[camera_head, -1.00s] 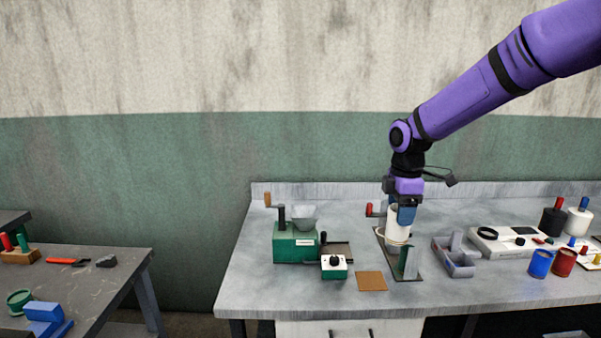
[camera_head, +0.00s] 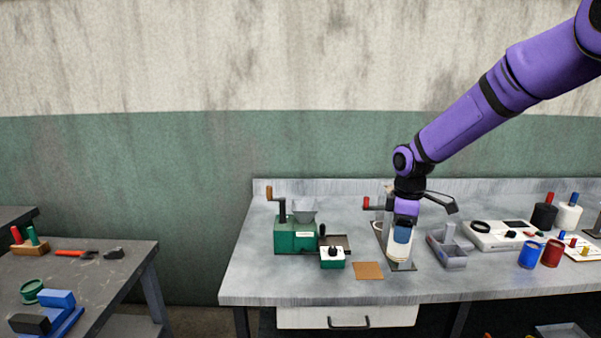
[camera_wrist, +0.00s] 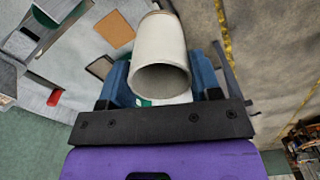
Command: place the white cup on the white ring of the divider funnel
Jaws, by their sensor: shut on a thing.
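The cup looks roughly upright in the head view. A dark base plate (camera_head: 379,229) shows beside and under the gripper. The divider funnel and its white ring cannot be told apart behind the cup and fingers. I cannot tell whether the cup touches anything below.
A green mill (camera_head: 294,236) with a grey hopper, a small green-white box (camera_head: 332,259) and a tan mat (camera_head: 369,270) lie left. A grey divided tray (camera_head: 450,251), a white scale (camera_head: 497,236) and coloured jars stand right. The bench front has some clear room.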

